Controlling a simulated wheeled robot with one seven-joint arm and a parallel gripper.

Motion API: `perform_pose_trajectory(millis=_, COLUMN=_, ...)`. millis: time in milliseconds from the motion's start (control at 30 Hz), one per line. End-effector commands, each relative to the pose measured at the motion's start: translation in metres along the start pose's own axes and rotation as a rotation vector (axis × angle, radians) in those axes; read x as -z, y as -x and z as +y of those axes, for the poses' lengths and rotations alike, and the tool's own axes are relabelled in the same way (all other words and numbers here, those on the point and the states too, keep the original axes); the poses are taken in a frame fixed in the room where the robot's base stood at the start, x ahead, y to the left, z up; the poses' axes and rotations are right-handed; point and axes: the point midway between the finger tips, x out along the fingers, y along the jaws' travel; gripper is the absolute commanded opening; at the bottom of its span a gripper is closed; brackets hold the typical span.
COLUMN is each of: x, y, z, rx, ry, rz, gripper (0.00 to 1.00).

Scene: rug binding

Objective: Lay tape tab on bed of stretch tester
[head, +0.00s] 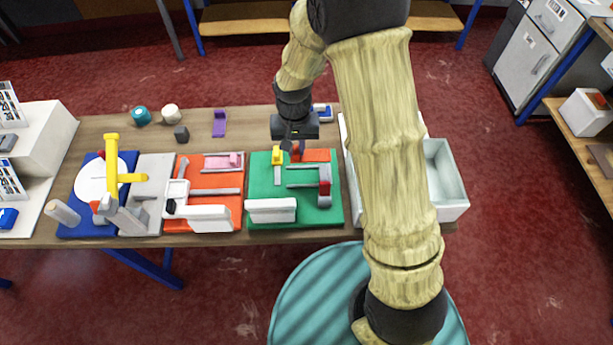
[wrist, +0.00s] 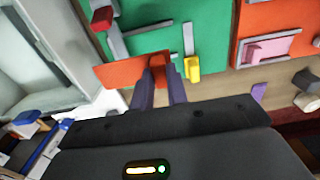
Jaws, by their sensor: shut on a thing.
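The tape tab is a flat orange-red piece (head: 317,155) with a small upright block at one end. It shows in the wrist view (wrist: 118,72) at the back edge of the green stretch tester (head: 262,182). My gripper (head: 297,149) is shut on its upright block, and both fingers show in the wrist view (wrist: 162,84). The tab overlaps the tester's back edge; whether it touches the board I cannot tell. The tester has grey rails, a yellow clamp (head: 277,156) beside the tab and a red-and-grey slider (head: 324,180). The tester also shows in the wrist view (wrist: 155,40).
An orange station (head: 215,190) with a pink piece stands left of the tester. Farther left are a grey station and a blue one (head: 70,222). A pale bin (head: 450,200) stands right. A purple bracket (head: 219,123) and small parts lie at the back.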

Motion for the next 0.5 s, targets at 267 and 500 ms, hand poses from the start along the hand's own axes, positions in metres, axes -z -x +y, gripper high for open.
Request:
perform_pose_trajectory(millis=267, x=-0.001, y=-0.027, z=0.001, rx=-0.002, ry=0.0, rz=-0.005, gripper=0.0)
perform_pose_trajectory(millis=500, x=0.0, y=-0.057, z=0.0, rx=-0.001, ry=0.0, rz=-0.002, gripper=0.0)
